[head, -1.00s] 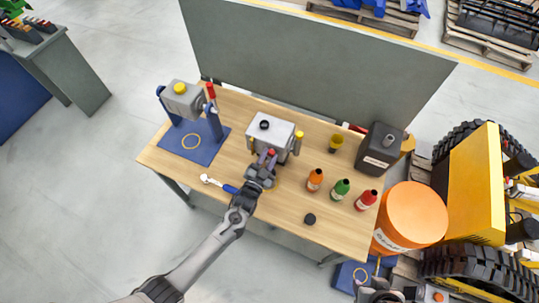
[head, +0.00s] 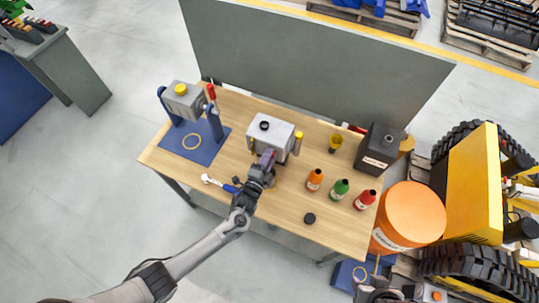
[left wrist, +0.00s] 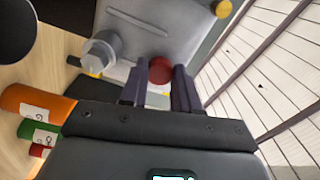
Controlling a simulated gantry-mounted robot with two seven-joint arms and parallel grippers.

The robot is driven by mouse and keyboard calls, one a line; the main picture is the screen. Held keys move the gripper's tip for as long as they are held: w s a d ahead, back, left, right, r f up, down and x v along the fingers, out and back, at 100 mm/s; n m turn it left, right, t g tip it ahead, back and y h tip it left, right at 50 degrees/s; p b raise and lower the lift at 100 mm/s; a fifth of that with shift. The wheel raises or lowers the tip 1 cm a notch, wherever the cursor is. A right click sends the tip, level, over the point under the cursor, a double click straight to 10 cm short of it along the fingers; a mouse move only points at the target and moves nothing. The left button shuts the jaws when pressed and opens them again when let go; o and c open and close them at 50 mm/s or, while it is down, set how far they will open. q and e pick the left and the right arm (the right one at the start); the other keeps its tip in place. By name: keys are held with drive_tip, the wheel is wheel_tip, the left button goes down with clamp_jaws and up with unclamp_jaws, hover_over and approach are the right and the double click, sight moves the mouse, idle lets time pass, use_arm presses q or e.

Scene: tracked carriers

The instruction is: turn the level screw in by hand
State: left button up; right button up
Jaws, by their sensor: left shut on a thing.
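A grey metal housing (head: 268,134) with a black cap on top stands near the middle of the wooden bench. In the left wrist view its grey face (left wrist: 160,25) fills the top. The level screw shows there as a red round head (left wrist: 159,70) at the fingertips. My left gripper (head: 267,157) is at the near side of the housing, shut on the red screw head. Its dark fingers (left wrist: 165,85) stand on both sides of the head. The screw's shank is hidden. A dark part at the bottom right of the head view may be my right gripper (head: 380,291); its jaws are unclear.
A grey pipe stub (left wrist: 99,52) sticks out beside the screw. Orange (head: 314,180), green (head: 340,189) and red (head: 365,200) bottles stand right of my gripper. A black canister (head: 379,148) stands farther right. A tall grey panel (head: 310,60) closes the back.

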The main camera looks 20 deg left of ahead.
use_arm(q)
drive_tip(key=m, duration=0.4)
drive_tip(key=shift+m+p, duration=0.35)
drive_tip(key=shift+m, duration=0.35)
drive_tip(key=o, duration=0.5)
drive_tip(key=shift+m, duration=0.5)
drive_tip(key=o, duration=0.5)
drive_tip(key=shift+c, duration=0.2)
drive_tip(key=shift+s, duration=0.1)
